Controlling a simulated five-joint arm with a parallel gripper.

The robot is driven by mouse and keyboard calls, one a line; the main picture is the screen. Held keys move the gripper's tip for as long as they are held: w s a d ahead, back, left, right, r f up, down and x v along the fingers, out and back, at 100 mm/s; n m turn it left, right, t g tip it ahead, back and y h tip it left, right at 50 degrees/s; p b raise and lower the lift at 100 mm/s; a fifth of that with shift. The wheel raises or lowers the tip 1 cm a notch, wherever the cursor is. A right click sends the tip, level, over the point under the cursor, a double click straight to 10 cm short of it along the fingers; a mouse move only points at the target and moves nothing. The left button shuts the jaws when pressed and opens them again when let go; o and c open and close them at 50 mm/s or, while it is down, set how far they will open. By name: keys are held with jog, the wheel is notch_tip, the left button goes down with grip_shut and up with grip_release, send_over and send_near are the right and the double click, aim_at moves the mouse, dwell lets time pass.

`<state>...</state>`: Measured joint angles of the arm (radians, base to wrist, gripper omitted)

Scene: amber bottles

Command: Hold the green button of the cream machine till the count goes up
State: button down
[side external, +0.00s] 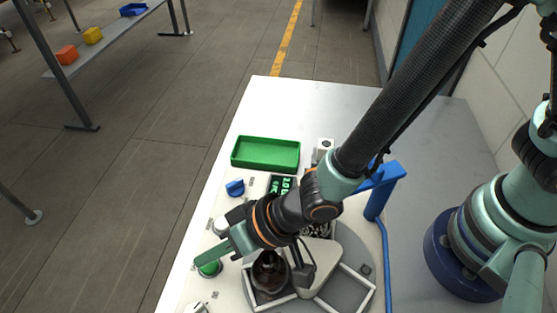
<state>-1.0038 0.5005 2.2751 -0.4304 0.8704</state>
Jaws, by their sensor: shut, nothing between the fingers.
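The cream machine (194,283) stands on the table, with controls along its left edge. Its green button (210,270) is partly covered by my gripper (199,263). My gripper is shut with nothing in it, and its pale green fingertips lie over the button's upper left part. I cannot tell whether they touch or press it. The dark display (287,184) with green digits is partly hidden by my arm, and its full count cannot be read. A dark amber bottle (268,278) stands in a white-walled bay just right of the button, below my wrist.
A blue knob (236,187) and a pale round button (220,226) sit farther up the panel. A green tray (266,166) lies at the back. A blue post with an arm (377,203) rises right of the machine. The grey table (310,99) is clear behind the tray.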

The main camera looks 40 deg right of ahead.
aim_at(216, 265)
jog(key=shift+f, duration=0.2)
dwell(0.6)
jog(key=shift+w+f, duration=0.1)
jog(key=shift+f, duration=0.1)
jog(key=shift+s+d+f, duration=0.1)
jog(key=shift+f, duration=0.4)
jog(key=shift+s+d+f, duration=0.1)
jog(key=shift+f, duration=0.35)
dwell(1.0)
jog(key=shift+w, duration=0.1)
dwell(0.9)
jog(key=shift+r, duration=0.15)
dwell(2.6)
jog(key=shift+r, duration=1.15)
jog(key=shift+a, duration=0.1)
jog(key=shift+w+r, duration=0.1)
jog(key=shift+r, duration=2.45)
